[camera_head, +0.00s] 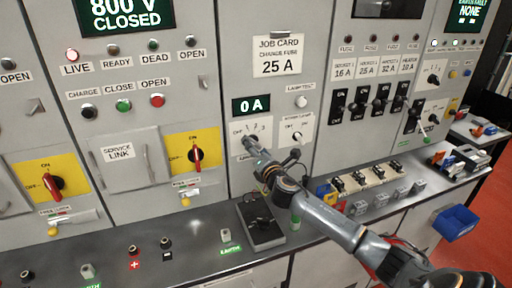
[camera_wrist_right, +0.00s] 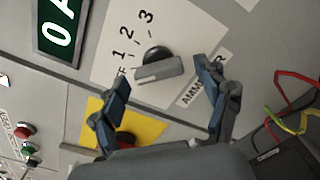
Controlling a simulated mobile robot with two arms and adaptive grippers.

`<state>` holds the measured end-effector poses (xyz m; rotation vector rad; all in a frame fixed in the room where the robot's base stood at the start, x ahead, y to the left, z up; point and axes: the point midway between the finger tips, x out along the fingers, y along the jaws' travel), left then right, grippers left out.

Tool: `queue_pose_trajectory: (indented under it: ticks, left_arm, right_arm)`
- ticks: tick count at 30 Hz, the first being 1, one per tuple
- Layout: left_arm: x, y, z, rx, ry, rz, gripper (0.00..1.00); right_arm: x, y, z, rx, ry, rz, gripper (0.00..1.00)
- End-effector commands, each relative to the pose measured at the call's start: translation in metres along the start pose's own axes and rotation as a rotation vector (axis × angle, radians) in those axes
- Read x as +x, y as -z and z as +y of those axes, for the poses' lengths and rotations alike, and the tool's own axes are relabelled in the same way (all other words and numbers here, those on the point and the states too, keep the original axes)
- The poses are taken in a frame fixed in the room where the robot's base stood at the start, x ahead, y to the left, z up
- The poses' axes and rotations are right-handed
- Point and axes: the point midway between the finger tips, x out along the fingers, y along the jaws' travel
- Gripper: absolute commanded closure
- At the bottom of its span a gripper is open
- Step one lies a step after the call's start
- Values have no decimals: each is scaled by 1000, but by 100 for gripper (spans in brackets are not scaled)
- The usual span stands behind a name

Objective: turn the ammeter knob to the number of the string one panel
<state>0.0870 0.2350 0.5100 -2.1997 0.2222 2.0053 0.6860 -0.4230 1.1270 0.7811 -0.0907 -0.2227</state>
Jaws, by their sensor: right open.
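The ammeter knob (camera_wrist_right: 158,66) is a dark round knob with a grey bar handle, on a white dial plate (camera_wrist_right: 115,45) marked 1, 2, 3, with an OFF label partly hidden. The bar's white-marked end points toward the OFF side. The ammeter display (camera_head: 251,104) reads 0 A. In the head view my right gripper (camera_head: 257,158) is at the dial and hides much of the knob. In the wrist view my right gripper (camera_wrist_right: 165,80) is open, its fingers on either side of the knob, apart from it. My left gripper is not in view.
The panel to the left has an 800 V CLOSED display (camera_head: 120,12) and a red switch (camera_head: 196,154) on a yellow plate. A dark box (camera_head: 262,230) stands on the counter below. Fuse holders (camera_head: 365,180) line the right.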

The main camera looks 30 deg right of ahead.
Motion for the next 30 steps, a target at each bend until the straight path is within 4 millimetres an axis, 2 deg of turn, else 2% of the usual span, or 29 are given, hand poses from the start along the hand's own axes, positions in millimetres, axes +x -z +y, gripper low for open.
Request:
queue_pose_trajectory:
  ticks: [6, 14, 22, 30]
  left_arm:
    - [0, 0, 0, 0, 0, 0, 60]
    - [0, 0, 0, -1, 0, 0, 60]
    - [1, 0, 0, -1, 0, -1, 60]
    - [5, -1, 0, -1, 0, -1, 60]
  right_arm:
    - [0, 0, 0, 0, 0, 0, 27]
    - [0, 0, 0, 0, 1, -1, 79]
    - [0, 0, -1, 29, 1, -1, 79]
    - [0, -1, -1, 176, 2, -4, 79]
